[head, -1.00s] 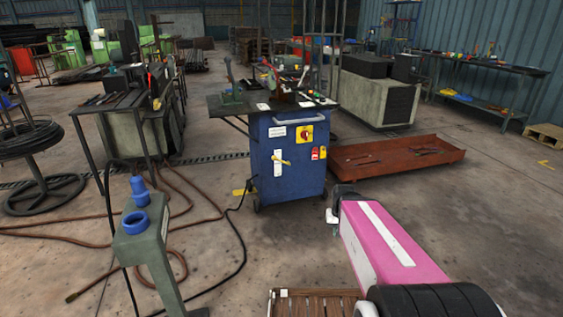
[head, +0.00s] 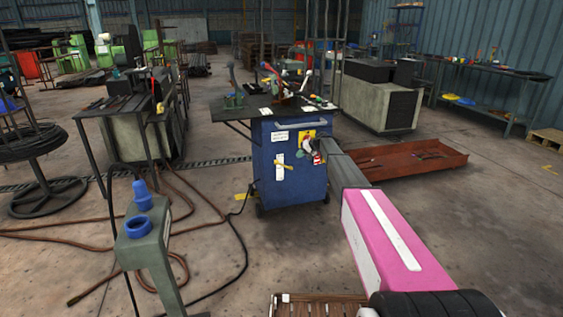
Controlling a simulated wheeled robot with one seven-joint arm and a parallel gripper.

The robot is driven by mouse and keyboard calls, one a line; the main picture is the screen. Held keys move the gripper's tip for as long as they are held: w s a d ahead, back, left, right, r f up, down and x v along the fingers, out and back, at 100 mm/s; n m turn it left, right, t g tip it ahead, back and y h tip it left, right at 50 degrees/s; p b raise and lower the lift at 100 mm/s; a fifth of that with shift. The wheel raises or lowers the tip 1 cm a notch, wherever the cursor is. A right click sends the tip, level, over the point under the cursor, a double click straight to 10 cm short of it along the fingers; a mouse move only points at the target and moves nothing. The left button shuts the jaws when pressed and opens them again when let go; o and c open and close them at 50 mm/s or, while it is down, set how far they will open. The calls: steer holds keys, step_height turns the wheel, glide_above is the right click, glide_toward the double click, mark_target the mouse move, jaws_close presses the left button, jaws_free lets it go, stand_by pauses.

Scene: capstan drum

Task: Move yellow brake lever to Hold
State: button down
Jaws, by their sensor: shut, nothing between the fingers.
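The yellow brake lever (head: 284,164) sits on a white upright plate (head: 279,173) on the front of the blue cabinet (head: 301,188). It lies close to level, its arm reaching right. The plate's markings are too small to read. My gripper (head: 303,153) is shut and empty. It is in front of the cabinet's upper right face, just right of and slightly above the lever. I cannot tell whether it touches the cabinet. It partly covers the yellow switch panel (head: 321,133) and the red tags beside it.
A grey handle bar (head: 300,121) runs along the cabinet's top edge, below a cluttered bench top. A low rust-red tray (head: 430,165) lies on the floor to the right. Floor before the cabinet is open.

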mark_target(278, 162)
steer(key=w+a+f, duration=0.6)
steer(key=a+f, duration=0.1)
steer(key=a, duration=0.4)
steer(key=shift+w+a+f+y, duration=0.2)
steer(key=shift+f+y, duration=0.1)
steer(key=shift+s+a+f+n+h, duration=0.3)
steer(key=shift+a+f+h, duration=0.35)
steer(key=shift+h, duration=0.15)
step_height(278, 162, down, 12)
steer(key=a+n+t+h, duration=0.2)
steer(key=t+h, duration=0.1)
steer(key=h, duration=0.6)
steer(key=shift+s+f+n, duration=0.25)
steer(key=shift+s+n, duration=0.05)
steer(key=shift+s, duration=0.05)
steer(key=shift+a+f, duration=0.1)
steer(key=shift+s, duration=0.1)
